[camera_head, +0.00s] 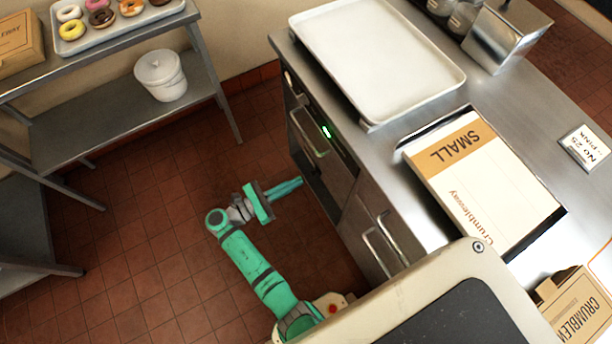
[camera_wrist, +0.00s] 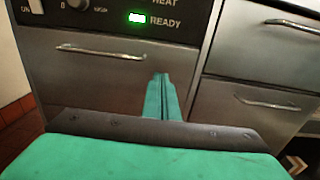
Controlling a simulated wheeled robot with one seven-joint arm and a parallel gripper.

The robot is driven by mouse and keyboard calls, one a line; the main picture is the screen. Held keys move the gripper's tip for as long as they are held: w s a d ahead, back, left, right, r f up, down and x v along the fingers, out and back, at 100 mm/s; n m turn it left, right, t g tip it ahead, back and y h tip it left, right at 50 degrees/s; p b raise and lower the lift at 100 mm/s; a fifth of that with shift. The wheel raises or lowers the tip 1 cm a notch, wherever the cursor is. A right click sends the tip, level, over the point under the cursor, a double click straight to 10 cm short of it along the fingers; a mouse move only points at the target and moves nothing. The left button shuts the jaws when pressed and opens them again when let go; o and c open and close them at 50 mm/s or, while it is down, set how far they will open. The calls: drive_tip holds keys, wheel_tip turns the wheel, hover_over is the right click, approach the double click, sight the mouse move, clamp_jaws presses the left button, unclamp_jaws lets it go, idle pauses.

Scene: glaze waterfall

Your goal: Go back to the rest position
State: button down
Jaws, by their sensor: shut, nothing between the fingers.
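My gripper (camera_head: 290,187) is green and sits low in front of the steel counter (camera_head: 375,151), over the tiled floor. It points right, towards the cabinet fronts. In the wrist view, the fingers of my gripper (camera_wrist: 162,97) are together with nothing between them. Ahead of them is a steel drawer front with a bar handle (camera_wrist: 100,51). A panel with a lit green light (camera_wrist: 137,17) and the word READY is above it. I cannot tell whether the fingertips touch the front.
A white tray (camera_head: 380,60), a flat box marked SMALL (camera_head: 490,190), a small sign (camera_head: 584,148) and a cardboard box (camera_head: 580,308) are on the counter. At left, a shelf (camera_head: 100,128) holds a doughnut tray (camera_head: 130,27) and a white bucket (camera_head: 160,76). Floor between is clear.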

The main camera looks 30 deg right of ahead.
drive_tip(key=shift+a, duration=0.55)
